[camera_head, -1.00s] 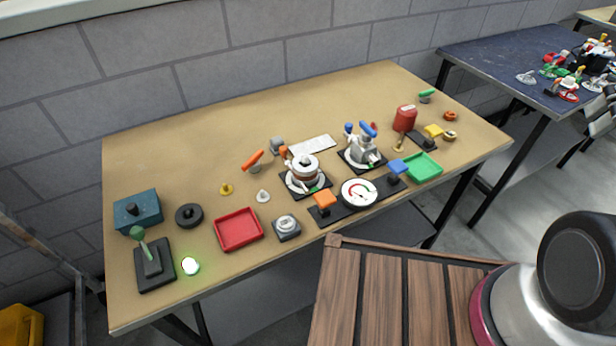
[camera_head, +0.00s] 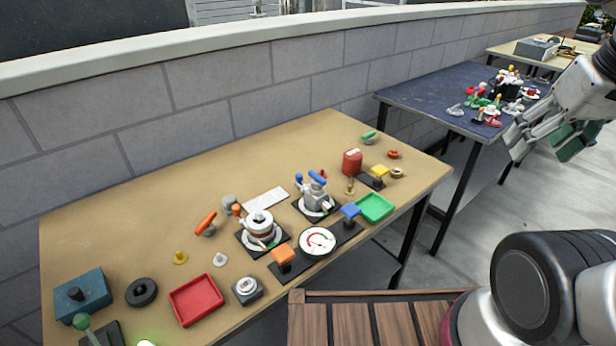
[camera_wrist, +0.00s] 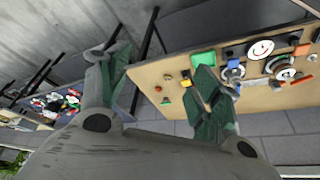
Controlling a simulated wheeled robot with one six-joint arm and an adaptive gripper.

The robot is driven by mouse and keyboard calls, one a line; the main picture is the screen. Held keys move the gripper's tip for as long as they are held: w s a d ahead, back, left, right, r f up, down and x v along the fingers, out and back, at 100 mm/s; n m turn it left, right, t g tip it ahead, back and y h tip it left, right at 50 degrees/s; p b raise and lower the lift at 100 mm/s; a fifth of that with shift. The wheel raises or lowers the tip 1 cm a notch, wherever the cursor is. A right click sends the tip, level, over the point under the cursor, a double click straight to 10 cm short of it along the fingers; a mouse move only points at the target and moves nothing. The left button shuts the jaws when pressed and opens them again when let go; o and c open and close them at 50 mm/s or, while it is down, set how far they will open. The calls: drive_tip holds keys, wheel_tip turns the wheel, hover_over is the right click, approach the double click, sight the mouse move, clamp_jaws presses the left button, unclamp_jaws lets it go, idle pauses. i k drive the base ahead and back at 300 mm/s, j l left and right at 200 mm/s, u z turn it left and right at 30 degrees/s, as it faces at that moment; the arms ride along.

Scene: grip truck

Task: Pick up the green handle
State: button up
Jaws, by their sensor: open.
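A small green handle (camera_head: 369,134) sits on a grey base near the back right edge of the tan table. A second, darker green lever knob (camera_head: 82,322) stands at the near left, partly cut off by the frame. My gripper (camera_head: 540,142) is at the right of the head view, in the air beyond the tan table's right edge, well apart from the green handle. In the wrist view my gripper (camera_wrist: 157,62) has its fingers wide apart with nothing between them.
The tan table (camera_head: 130,220) holds a red can (camera_head: 352,162), a green tray (camera_head: 376,207), a yellow knob (camera_head: 379,171), a white gauge (camera_head: 317,241) and a red tray (camera_head: 196,300). A dark blue table (camera_head: 425,100) with clutter stands behind right. A wall runs along the back.

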sight(366, 137)
drive_tip(key=i+l+u, duration=0.15)
drive_tip(key=l+u, duration=0.2)
drive_tip(key=i+l+u, duration=0.15)
drive_tip(key=l+u, duration=0.55)
drive_tip(key=i+l+u, duration=0.1)
drive_tip(key=l+u, duration=0.25)
